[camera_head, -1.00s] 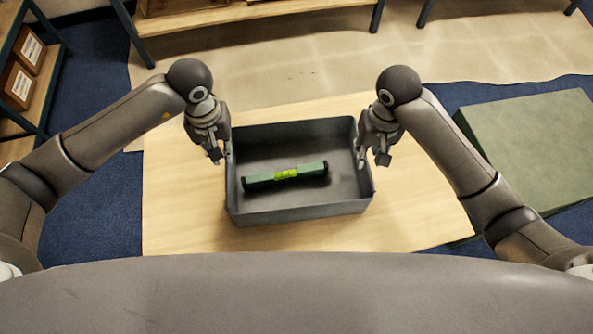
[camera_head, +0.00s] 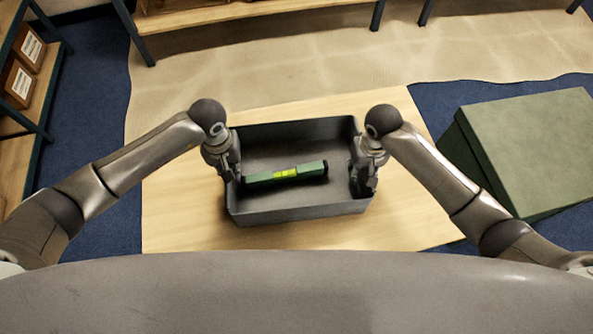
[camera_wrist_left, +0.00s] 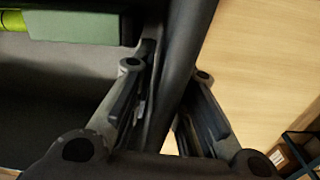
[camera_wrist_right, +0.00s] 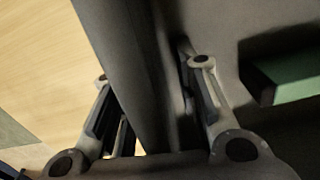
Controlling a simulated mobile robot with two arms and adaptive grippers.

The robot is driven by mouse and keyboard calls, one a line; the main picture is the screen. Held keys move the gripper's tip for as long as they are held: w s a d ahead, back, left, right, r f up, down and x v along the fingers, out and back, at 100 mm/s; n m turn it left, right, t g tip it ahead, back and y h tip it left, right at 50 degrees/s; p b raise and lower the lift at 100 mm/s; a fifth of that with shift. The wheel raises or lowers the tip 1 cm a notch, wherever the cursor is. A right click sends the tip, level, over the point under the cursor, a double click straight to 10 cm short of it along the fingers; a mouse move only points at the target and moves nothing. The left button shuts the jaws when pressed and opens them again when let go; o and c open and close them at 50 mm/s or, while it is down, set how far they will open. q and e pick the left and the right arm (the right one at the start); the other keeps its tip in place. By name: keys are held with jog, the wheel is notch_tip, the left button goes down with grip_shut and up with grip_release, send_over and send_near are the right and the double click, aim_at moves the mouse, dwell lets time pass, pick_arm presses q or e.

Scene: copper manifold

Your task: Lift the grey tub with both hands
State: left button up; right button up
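The grey tub (camera_head: 300,213) sits on the wooden table, with a green spirit level (camera_head: 258,180) lying inside it. My left gripper (camera_head: 231,171) is at the tub's left wall, pointing down. In the left wrist view its fingers (camera_wrist_left: 165,85) straddle the wall (camera_wrist_left: 184,45), with a gap on the outer side. My right gripper (camera_head: 364,186) is at the right wall. In the right wrist view its fingers (camera_wrist_right: 150,90) straddle that wall (camera_wrist_right: 120,40), also with an outer gap. Both look open. Fingertip contact with the walls is hard to see.
The wooden table (camera_head: 180,225) is bare around the tub. A green box (camera_head: 535,135) stands to the right. A shelf (camera_head: 28,130) with small brown boxes is at the left, and a bench (camera_head: 240,12) is at the back.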

pick_arm(q)
jog(key=shift+c, duration=0.5)
pick_arm(e)
jog(key=shift+c, duration=0.4)
pick_arm(q)
grip_shut()
pick_arm(e)
jog(key=shift+c, duration=1.2)
grip_shut()
pick_arm(q)
jog(key=shift+w+r, duration=0.1)
jog(key=shift+r, duration=0.15)
pick_arm(e)
jog(key=shift+w+r, duration=0.1)
jog(key=shift+r, duration=0.15)
